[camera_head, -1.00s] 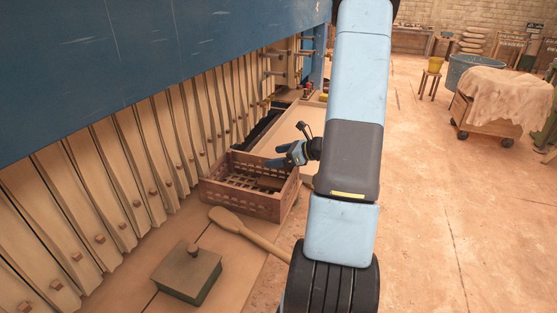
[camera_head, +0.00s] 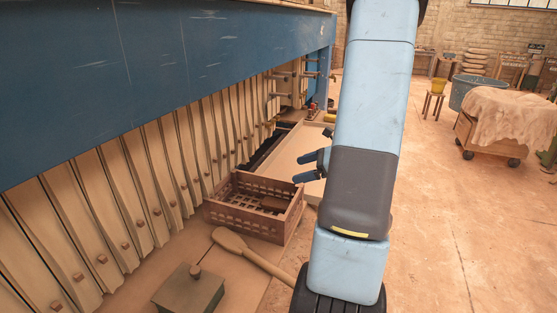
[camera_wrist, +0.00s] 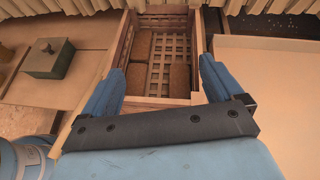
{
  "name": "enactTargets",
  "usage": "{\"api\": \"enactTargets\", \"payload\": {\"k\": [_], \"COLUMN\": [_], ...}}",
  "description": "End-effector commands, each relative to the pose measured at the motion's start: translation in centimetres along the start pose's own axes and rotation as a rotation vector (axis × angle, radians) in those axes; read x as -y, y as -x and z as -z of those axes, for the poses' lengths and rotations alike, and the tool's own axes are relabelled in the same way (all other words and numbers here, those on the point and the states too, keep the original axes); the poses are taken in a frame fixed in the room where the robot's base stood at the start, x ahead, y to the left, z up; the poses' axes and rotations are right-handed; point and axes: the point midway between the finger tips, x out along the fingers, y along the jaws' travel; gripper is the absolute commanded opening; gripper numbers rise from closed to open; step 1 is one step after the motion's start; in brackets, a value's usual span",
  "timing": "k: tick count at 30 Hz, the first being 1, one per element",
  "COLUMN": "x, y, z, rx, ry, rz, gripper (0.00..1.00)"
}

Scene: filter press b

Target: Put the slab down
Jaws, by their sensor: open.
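The wooden crate (camera_head: 245,222) has slatted sides and a lattice floor and stands beside the row of press plates. It also shows in the wrist view (camera_wrist: 196,55).
A wooden paddle (camera_head: 240,245) and a dark green lidded box (camera_head: 188,290) lie nearer on the board. A pale tray (camera_head: 296,150) stands beyond the crate. The blue press beam (camera_head: 150,75) overhangs the left. The floor at right is open, with a cloth-covered cart (camera_head: 508,118) farther off.

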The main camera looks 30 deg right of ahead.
Motion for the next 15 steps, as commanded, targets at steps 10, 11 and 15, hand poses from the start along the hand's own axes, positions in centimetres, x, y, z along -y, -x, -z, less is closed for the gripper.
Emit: {"api": "enactTargets", "payload": {"k": [10, 11, 15], "x": [-8.4, -9.1, -12.5], "y": [-2.7, -2.8, -2.8], "z": [-9.5, -10.1, -12.6], "rx": [-0.167, -0.181, -0.244], "ry": [0.513, 0.559, 0.775], "rz": [-0.308, -0.332, -0.437], "gripper": [0.94, 0.94, 0.94]}}
